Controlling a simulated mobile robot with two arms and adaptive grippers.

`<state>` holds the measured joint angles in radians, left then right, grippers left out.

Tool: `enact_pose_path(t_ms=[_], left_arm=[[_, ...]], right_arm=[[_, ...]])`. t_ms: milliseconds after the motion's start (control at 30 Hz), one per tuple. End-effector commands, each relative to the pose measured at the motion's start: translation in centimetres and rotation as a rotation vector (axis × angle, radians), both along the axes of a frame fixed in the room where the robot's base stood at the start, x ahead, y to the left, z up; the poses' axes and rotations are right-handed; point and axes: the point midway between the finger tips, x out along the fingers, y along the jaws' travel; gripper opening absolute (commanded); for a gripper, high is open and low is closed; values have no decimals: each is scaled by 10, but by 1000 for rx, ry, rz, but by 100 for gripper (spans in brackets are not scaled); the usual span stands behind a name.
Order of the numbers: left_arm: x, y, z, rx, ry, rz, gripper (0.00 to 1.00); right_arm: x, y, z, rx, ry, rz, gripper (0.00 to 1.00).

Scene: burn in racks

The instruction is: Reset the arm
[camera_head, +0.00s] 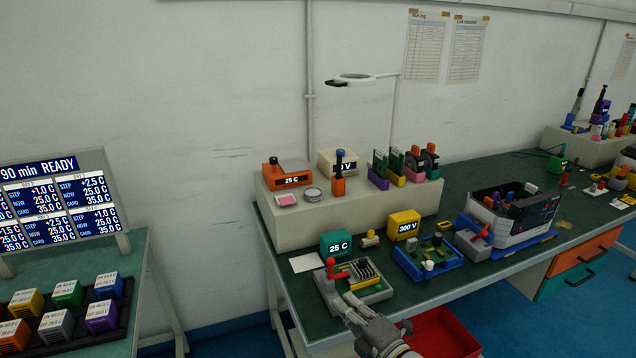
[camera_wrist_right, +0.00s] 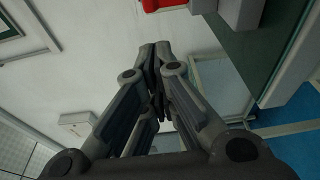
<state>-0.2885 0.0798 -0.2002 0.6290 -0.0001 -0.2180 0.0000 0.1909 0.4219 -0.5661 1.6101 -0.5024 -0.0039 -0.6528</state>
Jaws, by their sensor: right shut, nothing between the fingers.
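My right gripper (camera_head: 352,306) shows at the bottom centre of the head view, at the front edge of the green bench. Its fingertips are near a grey test fixture (camera_head: 378,294) with a red knob and a green board. I cannot tell from this angle whether they touch it. In the right wrist view, the right gripper (camera_wrist_right: 156,50) has its fingers together with nothing between them. My left gripper is not in view.
The green bench (camera_head: 300,264) holds a teal 25 C box (camera_head: 335,243), a yellow 300 V box (camera_head: 404,225) and a blue fixture (camera_head: 428,262). A red bin (camera_head: 440,335) sits below its front edge. A rack of coloured blocks (camera_head: 68,322) stands at left.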

Motion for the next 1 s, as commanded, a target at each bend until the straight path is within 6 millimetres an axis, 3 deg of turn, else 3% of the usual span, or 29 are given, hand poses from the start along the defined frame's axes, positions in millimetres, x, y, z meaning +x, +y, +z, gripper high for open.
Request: enact_pose_path(t_ms=[167,367,567,700,1000], left_arm=[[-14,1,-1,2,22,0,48],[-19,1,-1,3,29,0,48],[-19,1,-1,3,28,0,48],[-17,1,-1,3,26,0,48],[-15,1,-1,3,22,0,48]], right_arm=[[-17,-15,-11,164,165,-155,0],[-63,-52,-38,432,470,-432,0],[-135,-84,-71,670,784,-713,0],[-195,-99,-86,801,986,-901,0],[-293,-112,-95,939,1263,-1178,0]])
